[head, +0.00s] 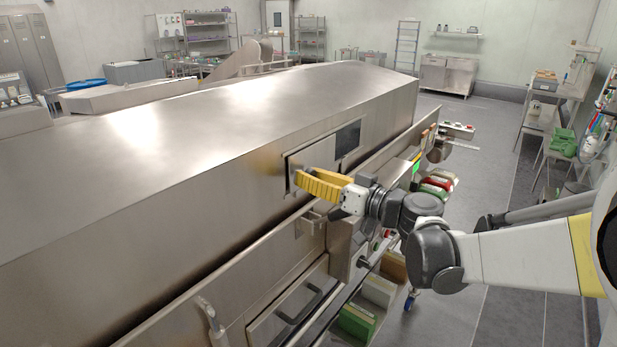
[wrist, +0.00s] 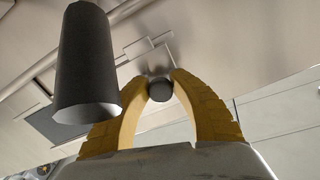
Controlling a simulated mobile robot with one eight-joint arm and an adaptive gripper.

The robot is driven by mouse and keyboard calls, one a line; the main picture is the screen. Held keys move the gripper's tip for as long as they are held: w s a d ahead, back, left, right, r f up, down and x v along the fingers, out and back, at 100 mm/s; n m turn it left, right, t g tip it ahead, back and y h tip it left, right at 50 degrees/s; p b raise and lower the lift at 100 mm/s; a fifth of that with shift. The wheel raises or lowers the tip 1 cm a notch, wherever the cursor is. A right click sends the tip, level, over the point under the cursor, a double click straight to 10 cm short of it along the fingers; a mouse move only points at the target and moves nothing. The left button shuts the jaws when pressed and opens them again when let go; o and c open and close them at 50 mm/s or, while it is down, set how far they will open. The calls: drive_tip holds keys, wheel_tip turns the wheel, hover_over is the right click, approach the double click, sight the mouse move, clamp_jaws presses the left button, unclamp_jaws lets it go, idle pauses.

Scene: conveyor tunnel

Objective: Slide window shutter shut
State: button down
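The window (head: 348,139) is a dark pane in the sloping steel side of the tunnel, and it is uncovered. The flat steel shutter panel (head: 312,156) sits to its left in the head view. In the wrist view a dark round knob (wrist: 160,90) on the steel face lies between my yellow fingertips. My gripper (head: 297,182) is up against the panel, and its fingers arch in and appear to touch the knob on both sides. The knob is hidden behind the fingers in the head view. The dark pane also shows at the left in the wrist view (wrist: 52,122).
A dark cylinder (wrist: 85,65) stands close to the wrist camera; I cannot tell what it is. Below the window are a steel rail, a bracket (head: 309,222) and a lower shelf with a green box (head: 357,321). The grey floor (head: 480,130) at right is mostly open.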

sight(336, 148)
drive_tip(key=w+d, duration=0.3)
drive_tip(key=w, duration=0.1)
drive_tip(key=w+d, duration=0.4)
drive_tip(key=w, duration=0.1)
drive_tip(key=w+d, duration=0.3)
drive_tip(key=w, duration=0.1)
drive_tip(key=shift+w+d+r, duration=0.1)
drive_tip(key=shift+w+d, duration=0.1)
drive_tip(key=c, duration=1.4)
unclamp_jaws()
drive_tip(key=shift+c, duration=0.2)
drive_tip(key=o, duration=0.3)
drive_tip(key=shift+w+d, duration=0.1)
drive_tip(key=shift+d, duration=0.1)
drive_tip(key=shift+a, duration=0.1)
drive_tip(key=v, duration=1.2)
